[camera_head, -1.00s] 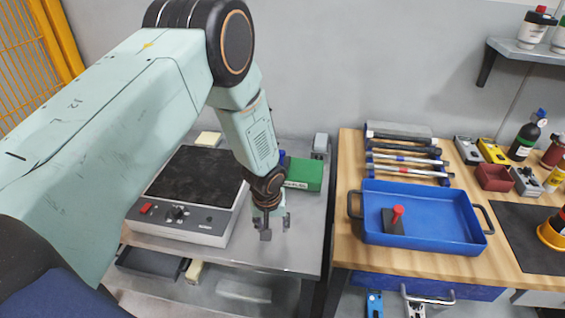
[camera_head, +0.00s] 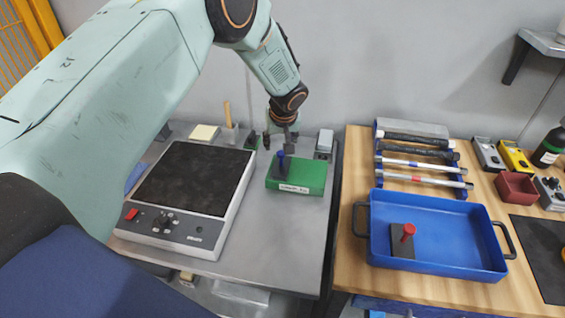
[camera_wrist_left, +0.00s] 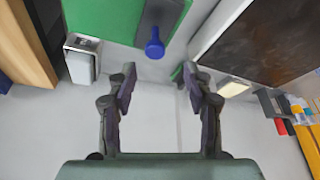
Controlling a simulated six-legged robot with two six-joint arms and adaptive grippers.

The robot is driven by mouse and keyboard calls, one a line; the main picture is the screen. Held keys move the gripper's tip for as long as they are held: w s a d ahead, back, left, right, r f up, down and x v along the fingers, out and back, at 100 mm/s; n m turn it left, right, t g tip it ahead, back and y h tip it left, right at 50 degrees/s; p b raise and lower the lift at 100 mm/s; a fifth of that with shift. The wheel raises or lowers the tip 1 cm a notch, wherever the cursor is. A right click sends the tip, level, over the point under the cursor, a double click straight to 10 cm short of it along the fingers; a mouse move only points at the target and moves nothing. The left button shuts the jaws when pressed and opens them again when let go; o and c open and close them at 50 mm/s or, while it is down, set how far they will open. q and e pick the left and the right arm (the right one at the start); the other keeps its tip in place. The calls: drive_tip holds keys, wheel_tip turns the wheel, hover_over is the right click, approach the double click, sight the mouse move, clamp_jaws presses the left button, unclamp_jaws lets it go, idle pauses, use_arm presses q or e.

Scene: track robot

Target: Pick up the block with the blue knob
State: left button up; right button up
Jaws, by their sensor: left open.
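The block with the blue knob (camera_head: 281,166) lies on the green box (camera_head: 307,176) on the metal table. Its dark body and blue knob (camera_wrist_left: 155,45) also show in the left wrist view, at the top middle. My left gripper (camera_head: 281,139) is just behind the green box in the head view. In the left wrist view its two fingers (camera_wrist_left: 160,85) are spread apart with nothing between them, and the knob lies beyond the tips. Another dark block with a red knob (camera_head: 403,240) is in the blue tray (camera_head: 440,264). My right gripper is not in view.
A hot plate (camera_head: 194,180) stands left of the green box. A small grey box (camera_head: 325,141) is at the table's back right. The metal table's front right is clear.

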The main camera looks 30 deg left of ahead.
sight(282, 153)
use_arm(q)
drive_tip(key=shift+x, duration=1)
drive_tip(key=shift+s+d+f, duration=0.1)
drive_tip(key=shift+d+f, duration=0.05)
drive_tip(key=shift+f, duration=0.25)
drive_tip(key=x, duration=0.2)
drive_tip(key=d+x, duration=0.1)
drive_tip(key=x, duration=0.2)
drive_tip(key=shift+a+f, duration=0.15)
drive_tip(key=shift+f, duration=0.1)
drive_tip(key=shift+s+r, duration=0.2)
drive_tip(key=shift+r, duration=0.1)
drive_tip(key=shift+c, duration=0.6)
drive_tip(key=shift+w+f, duration=0.2)
drive_tip(key=shift+f, duration=0.05)
drive_tip(key=c, duration=0.6)
drive_tip(key=shift+s+r, duration=0.15)
drive_tip(key=shift+r, duration=0.05)
clamp_jaws()
drive_tip(key=shift+f, duration=0.1)
